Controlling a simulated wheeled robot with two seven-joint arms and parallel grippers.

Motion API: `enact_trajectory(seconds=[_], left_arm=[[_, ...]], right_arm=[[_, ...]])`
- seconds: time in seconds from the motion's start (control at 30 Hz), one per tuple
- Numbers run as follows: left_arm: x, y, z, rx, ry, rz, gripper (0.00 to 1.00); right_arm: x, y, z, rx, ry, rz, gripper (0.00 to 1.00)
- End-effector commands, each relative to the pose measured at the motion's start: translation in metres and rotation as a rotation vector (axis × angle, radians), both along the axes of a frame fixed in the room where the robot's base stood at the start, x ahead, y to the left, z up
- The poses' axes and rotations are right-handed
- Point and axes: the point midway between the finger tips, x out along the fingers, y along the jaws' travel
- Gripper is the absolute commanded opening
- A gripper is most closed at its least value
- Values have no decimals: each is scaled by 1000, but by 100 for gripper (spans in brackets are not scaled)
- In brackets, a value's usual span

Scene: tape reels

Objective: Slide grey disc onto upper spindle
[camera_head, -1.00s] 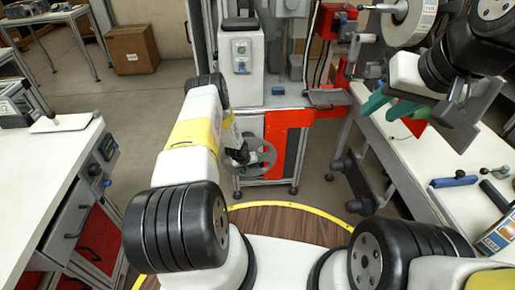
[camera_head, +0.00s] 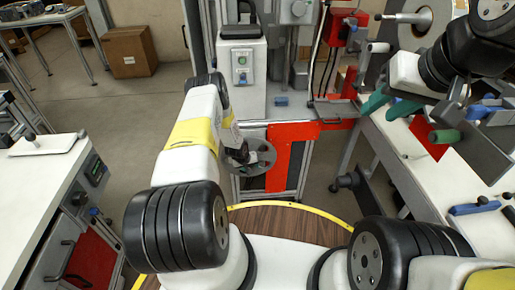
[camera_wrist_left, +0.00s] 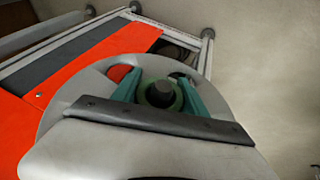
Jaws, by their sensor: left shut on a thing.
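The grey disc (camera_head: 264,161) is a spoked reel, held out ahead of my body near the middle of the head view. My left gripper (camera_head: 238,154) is shut on it. In the left wrist view the disc (camera_wrist_left: 70,103) fills much of the picture, and the teal fingers (camera_wrist_left: 160,92) sit on either side of its hub. A pale metal spindle (camera_head: 405,17) sticks out to the left at the upper right, with a large pale reel (camera_head: 432,25) behind it. My right gripper (camera_head: 390,104) has its teal fingers apart and looks empty.
A white and red machine stand (camera_head: 290,130) is just behind the disc. A white bench (camera_head: 405,150) on the right carries a green-handled tool (camera_head: 445,136) and blue-handled tools. A white cabinet (camera_head: 45,185) stands at the left. Open floor (camera_head: 140,110) lies between.

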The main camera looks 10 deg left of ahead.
Motion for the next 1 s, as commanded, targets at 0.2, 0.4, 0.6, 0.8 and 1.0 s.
enact_trajectory(seconds=[0.2,0.4,0.6,0.8,1.0], left_arm=[[-7,-3,1,0,-1,-3,0],[-27,-9,0,0,0,-2,0],[-50,-15,0,-1,1,-1,0],[-71,-21,1,-1,0,0,0],[-85,-25,0,-1,-1,0,0]], right_arm=[[0,0,0,0,0,0,36],[0,0,0,0,0,0,36],[0,0,0,0,0,0,36],[0,0,0,0,0,0,36],[0,0,0,0,0,0,36]])
